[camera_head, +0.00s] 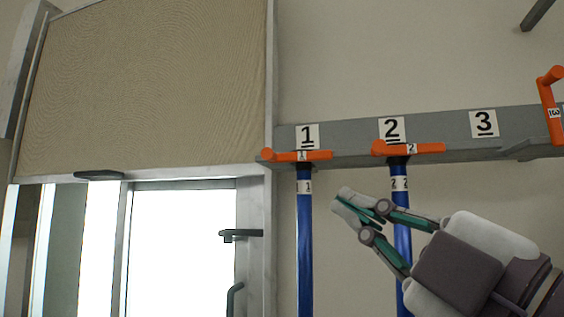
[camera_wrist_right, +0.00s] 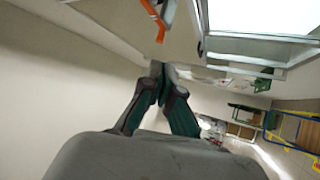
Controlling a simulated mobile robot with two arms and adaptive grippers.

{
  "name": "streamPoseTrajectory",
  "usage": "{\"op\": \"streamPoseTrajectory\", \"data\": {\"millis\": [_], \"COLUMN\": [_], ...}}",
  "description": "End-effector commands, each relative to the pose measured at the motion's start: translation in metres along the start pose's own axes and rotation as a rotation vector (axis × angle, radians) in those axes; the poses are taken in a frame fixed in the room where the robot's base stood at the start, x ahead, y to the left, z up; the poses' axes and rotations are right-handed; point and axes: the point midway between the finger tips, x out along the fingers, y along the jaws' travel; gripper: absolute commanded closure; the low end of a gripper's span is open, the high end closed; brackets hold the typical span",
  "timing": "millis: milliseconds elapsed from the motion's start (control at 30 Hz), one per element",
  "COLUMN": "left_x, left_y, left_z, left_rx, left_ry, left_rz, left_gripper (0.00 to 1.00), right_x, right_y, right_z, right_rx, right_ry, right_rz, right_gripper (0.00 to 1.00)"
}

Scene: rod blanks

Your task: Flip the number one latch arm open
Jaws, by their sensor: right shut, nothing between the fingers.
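The number one latch arm (camera_head: 312,155) is an orange bar lying level across the grey rail, under the plate marked 1 (camera_head: 307,136). A blue rod (camera_head: 305,240) labelled 1 hangs upright below it. My right gripper (camera_head: 345,205) is shut and empty. It is below and to the right of that latch arm, apart from it, and in front of the number two rod (camera_head: 402,235). In the right wrist view the shut fingertips (camera_wrist_right: 160,70) show with an orange bar (camera_wrist_right: 154,18) beyond them; I cannot tell which latch it is. My left gripper is not in view.
The number two latch arm (camera_head: 415,149) also lies level across the grey rail (camera_head: 450,137). The number three latch arm (camera_head: 551,100) stands upright at the far right. A bright glazed door (camera_head: 180,250) with dark handles is at the left, below a tan panel (camera_head: 150,80).

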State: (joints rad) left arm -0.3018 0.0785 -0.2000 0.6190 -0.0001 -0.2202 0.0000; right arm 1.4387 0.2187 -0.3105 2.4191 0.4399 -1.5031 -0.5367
Motion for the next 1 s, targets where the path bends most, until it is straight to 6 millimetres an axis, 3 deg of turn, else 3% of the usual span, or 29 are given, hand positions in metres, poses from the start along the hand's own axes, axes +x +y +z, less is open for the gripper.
{"op": "streamPoseTrajectory", "data": {"millis": [233,367,800,1000], "left_x": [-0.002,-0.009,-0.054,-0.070], "left_y": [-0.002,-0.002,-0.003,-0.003], "left_z": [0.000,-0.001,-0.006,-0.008], "left_rx": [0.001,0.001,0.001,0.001], "left_ry": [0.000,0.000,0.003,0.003], "left_rz": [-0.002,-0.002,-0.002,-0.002], "left_gripper": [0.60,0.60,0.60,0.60], "right_x": [0.003,0.016,0.107,0.133], "right_y": [0.000,0.002,0.003,0.002], "right_z": [0.000,0.000,-0.001,0.000], "right_rx": [0.003,0.006,0.006,0.004], "right_ry": [0.000,-0.001,-0.002,-0.002], "right_rz": [-0.001,-0.004,-0.005,-0.003], "right_gripper": [1.00,1.00,1.00,1.00]}}
